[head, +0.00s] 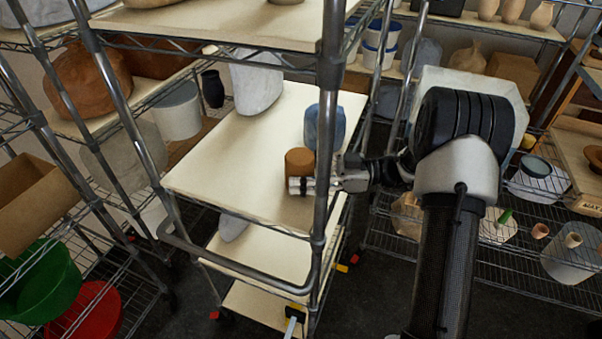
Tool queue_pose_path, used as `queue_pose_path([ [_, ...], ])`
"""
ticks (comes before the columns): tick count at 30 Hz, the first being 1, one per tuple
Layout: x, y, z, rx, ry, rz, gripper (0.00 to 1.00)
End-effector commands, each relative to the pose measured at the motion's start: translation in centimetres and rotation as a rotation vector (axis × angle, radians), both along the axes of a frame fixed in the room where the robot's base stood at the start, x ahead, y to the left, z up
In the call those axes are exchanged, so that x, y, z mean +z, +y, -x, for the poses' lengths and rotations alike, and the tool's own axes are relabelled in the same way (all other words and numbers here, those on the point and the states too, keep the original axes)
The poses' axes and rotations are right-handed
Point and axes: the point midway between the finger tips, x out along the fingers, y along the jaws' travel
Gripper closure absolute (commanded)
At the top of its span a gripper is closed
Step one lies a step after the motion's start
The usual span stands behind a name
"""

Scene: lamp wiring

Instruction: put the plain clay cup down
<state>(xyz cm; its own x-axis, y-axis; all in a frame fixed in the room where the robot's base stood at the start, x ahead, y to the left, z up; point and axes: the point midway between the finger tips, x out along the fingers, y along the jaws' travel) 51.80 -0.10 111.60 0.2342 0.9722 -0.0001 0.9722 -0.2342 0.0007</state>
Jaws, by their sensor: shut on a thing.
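The plain clay cup (299,160) is brown and upright at the right front of the middle shelf board (220,165) of a wheeled rack. My gripper (302,184) reaches in from the right, past the rack's front right post, and is shut on the cup low on its near side. The fingers hide the lower part of the cup. I cannot tell whether its base touches the board.
A blue speckled cup (325,126) stands just behind the clay cup. A grey-white lump (256,82) sits at the back of the same board. The rack's metal post (325,130) is close to my gripper. The board's left and middle are clear.

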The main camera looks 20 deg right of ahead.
Motion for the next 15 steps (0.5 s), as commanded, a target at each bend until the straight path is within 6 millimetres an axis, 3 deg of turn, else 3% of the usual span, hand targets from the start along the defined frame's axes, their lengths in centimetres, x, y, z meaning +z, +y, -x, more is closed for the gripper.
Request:
queue_pose_path([
  [8, -0.37, 0.0, 0.0, 0.0, 0.0, -0.001, 0.77],
  [9, -0.3, 0.0, 0.01, 0.0, 0.001, 0.0, 0.42],
  [15, -0.24, 0.0, 0.01, 0.0, 0.001, 0.0, 0.29],
])
